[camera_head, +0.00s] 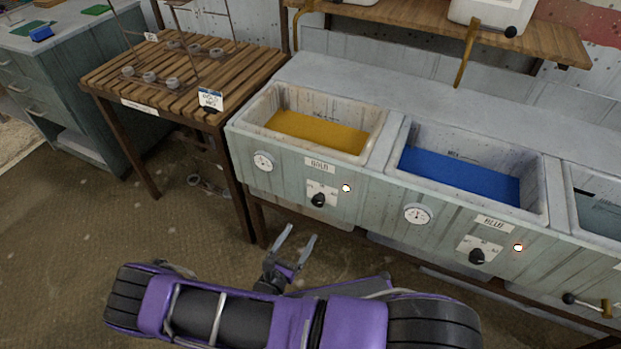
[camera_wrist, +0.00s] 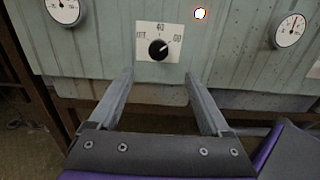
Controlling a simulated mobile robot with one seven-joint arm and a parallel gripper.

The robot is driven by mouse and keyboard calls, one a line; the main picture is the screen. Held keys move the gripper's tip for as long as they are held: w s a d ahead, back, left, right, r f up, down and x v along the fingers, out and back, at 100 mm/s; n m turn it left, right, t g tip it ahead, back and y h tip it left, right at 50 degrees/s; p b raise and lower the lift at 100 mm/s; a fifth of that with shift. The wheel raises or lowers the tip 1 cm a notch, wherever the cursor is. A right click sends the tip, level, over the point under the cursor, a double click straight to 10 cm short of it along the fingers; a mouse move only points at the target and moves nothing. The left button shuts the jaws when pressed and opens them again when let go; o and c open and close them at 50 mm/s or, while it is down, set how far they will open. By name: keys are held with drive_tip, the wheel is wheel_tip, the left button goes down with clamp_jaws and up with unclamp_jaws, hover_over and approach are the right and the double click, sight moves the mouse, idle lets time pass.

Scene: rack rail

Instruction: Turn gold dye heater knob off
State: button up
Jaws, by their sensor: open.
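The gold dye heater knob (camera_head: 318,200) is a small black knob on a white dial plate, below the GOLD label (camera_head: 319,165) on the front of the gold dye vat (camera_head: 360,147). In the wrist view the knob (camera_wrist: 158,49) sits ahead of and between my fingers, its pointer turned up and to the right. A lit indicator lamp (camera_head: 346,188) is right of the plate. My gripper (camera_head: 298,236) is open and empty, in front of and below the knob, apart from it.
The blue vat (camera_head: 394,150) with its own knob (camera_head: 477,256), gauge (camera_head: 417,214) and lit lamp (camera_head: 518,247) is to the right. A gauge (camera_head: 263,161) is left of the gold knob. A slatted wooden table (camera_head: 120,80) stands at left. Floor in front is clear.

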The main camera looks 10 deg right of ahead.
sight(317, 204)
drive_tip(key=x, duration=1.2)
drive_tip(key=shift+w+f, duration=0.1)
drive_tip(key=shift+w, duration=0.15)
drive_tip(key=shift+b, duration=0.3)
clamp_jaws()
